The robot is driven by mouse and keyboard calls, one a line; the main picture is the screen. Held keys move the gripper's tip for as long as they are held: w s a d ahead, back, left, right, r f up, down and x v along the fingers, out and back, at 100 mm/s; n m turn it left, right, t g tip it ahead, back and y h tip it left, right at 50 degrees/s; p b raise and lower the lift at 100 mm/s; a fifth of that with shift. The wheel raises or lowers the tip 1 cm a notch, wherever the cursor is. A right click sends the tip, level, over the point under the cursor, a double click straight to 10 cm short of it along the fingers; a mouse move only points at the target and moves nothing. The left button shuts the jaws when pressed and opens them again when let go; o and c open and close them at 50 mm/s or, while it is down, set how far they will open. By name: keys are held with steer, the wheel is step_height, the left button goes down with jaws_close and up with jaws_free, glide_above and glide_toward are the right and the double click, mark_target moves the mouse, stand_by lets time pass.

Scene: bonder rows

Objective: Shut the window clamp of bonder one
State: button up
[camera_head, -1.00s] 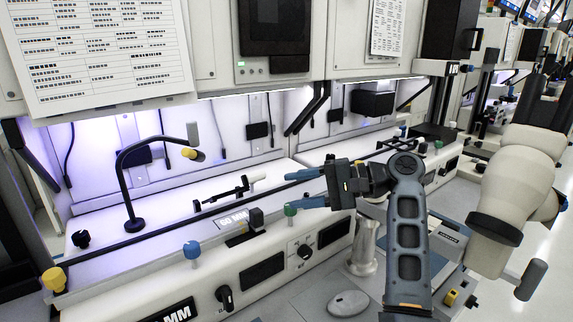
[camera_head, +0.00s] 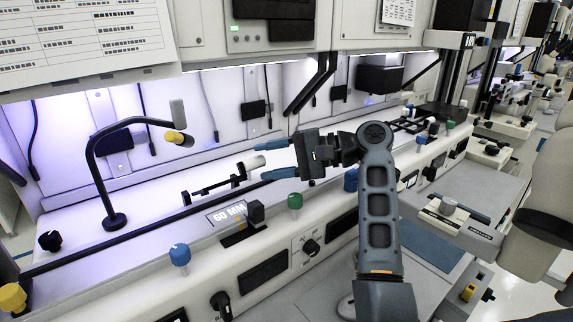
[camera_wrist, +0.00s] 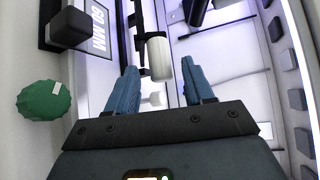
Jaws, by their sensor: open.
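A black bar linkage with a white cylindrical grip (camera_head: 254,162) stands on the white bench top and looks like the window clamp, though no label names it. In the wrist view the white grip (camera_wrist: 159,58) lies just ahead of and between my blue fingertips. My gripper (camera_head: 263,163) is open, its two fingers pointing left on either side of the grip's end. I see no clear contact. The fingers also show in the wrist view (camera_wrist: 160,82). Part of the linkage is outside the wrist view.
A "60 MM" label (camera_head: 226,213) and a black block (camera_head: 256,211) sit in front. A green knob (camera_head: 295,201) and a blue knob (camera_head: 180,255) line the front edge. A black gooseneck (camera_head: 98,172) rises at left. The back panel stands behind.

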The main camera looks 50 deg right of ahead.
steer(key=shift+b+x, duration=0.65)
steer(key=shift+x, duration=0.8)
jaws_close()
steer(key=shift+s+a+f+n+t+b, duration=0.15)
steer(key=shift+s+f+n+t+b, duration=0.2)
steer(key=shift+f+b, duration=0.4)
steer(key=shift+r, duration=0.25)
steer(key=shift+o, duration=1.6)
jaws_free()
